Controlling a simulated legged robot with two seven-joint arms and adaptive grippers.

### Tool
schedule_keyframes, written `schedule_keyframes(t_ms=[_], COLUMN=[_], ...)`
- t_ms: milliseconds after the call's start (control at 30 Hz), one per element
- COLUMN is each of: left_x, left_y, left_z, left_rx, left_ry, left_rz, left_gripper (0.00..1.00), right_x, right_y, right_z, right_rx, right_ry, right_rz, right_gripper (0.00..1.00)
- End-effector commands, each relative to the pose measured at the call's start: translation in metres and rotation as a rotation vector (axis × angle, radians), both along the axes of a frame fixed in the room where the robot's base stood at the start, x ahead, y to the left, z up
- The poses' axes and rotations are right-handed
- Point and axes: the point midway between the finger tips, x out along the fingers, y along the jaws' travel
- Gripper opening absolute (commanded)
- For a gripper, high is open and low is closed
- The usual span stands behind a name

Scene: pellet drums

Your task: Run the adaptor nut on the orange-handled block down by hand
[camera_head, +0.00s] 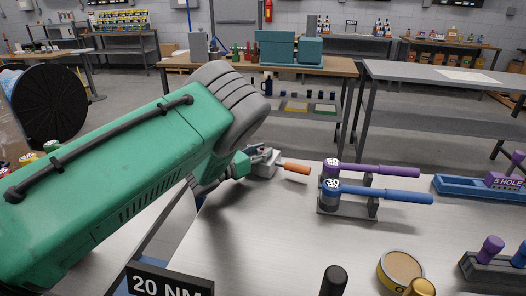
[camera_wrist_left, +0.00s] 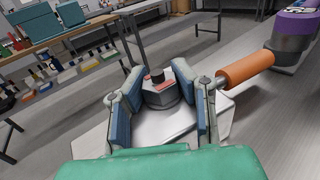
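The block with the orange handle (camera_head: 297,168) is at the near table's far left edge, partly hidden by my left gripper (camera_head: 262,154). In the left wrist view the orange handle (camera_wrist_left: 245,69) sticks out to the right. There, a grey nut (camera_wrist_left: 160,96) with a red and dark top stands on the block's pale metal body (camera_wrist_left: 166,122). My left gripper (camera_wrist_left: 167,92) has one finger on each side of the nut, very close to it. Whether the pads touch the nut does not show clearly. My right gripper is not in view.
A stand with a purple-handled (camera_head: 385,169) and a blue-handled tool (camera_head: 390,194) is right of the block. A blue tray (camera_head: 465,189), a round tin (camera_head: 400,268) and a "20 NM" sign (camera_head: 168,284) are also near. The table's middle is bare.

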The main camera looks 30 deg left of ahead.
Motion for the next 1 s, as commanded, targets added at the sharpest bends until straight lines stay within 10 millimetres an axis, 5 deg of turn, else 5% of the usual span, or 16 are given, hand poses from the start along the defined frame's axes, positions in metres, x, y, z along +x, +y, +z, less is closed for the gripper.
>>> schedule_keyframes(t_ms=[700, 733, 800, 1000], left_x=[0.000, 0.000, 0.000, 0.000], left_y=[0.000, 0.000, 0.000, 0.000], left_z=[0.001, 0.001, 0.001, 0.001], left_rx=[-0.001, -0.001, -0.001, 0.000], left_ry=[-0.002, -0.002, -0.002, -0.001], left_rz=[-0.100, -0.100, -0.099, -0.099], left_gripper=[0.00, 0.29, 0.47, 0.47], right_x=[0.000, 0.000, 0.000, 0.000], right_y=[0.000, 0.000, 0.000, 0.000], right_z=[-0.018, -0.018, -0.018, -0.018], right_rx=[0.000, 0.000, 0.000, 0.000], right_ry=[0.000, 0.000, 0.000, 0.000], right_rz=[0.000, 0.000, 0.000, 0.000], right_gripper=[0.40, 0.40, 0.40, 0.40])
